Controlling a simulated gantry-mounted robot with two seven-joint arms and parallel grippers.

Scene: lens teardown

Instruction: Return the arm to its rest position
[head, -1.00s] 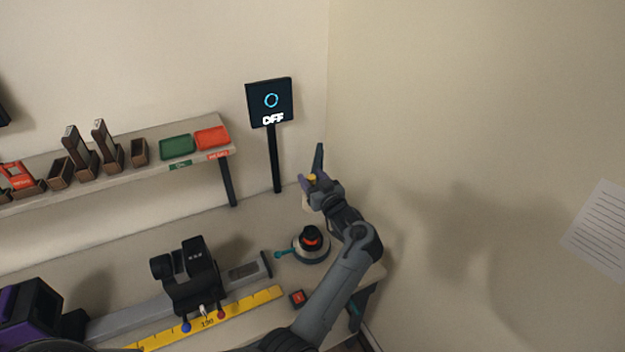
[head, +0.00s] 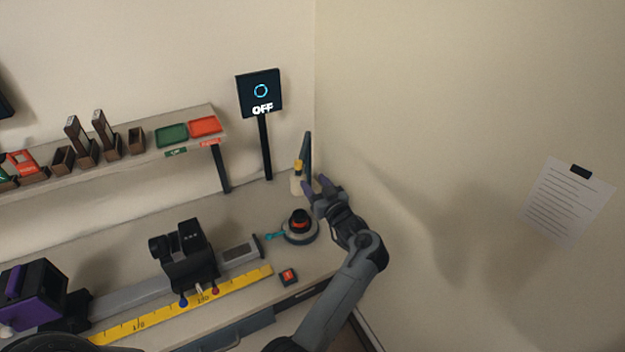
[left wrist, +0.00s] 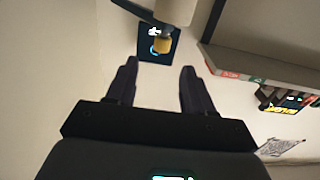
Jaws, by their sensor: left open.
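My left gripper (head: 322,190) is above the right end of the bench in the head view, with its arm reaching up from the bottom. Its two dark fingers stand apart with nothing between them in the left wrist view (left wrist: 160,66). A pale upright item with a yellow band (head: 298,172) and a tall dark piece (head: 307,150) beside it stand just behind the gripper. In the left wrist view the yellow part (left wrist: 162,44) shows beyond the fingertips, apart from them. My right gripper is not in view.
A round dark device with a red band (head: 300,228) sits below left of the gripper. A black carriage (head: 190,255) stands on a rail behind a yellow ruler (head: 205,298). A sign reading OFF (head: 260,92), a shelf with trays (head: 172,135) and walls lie around. Space right of the arm is clear.

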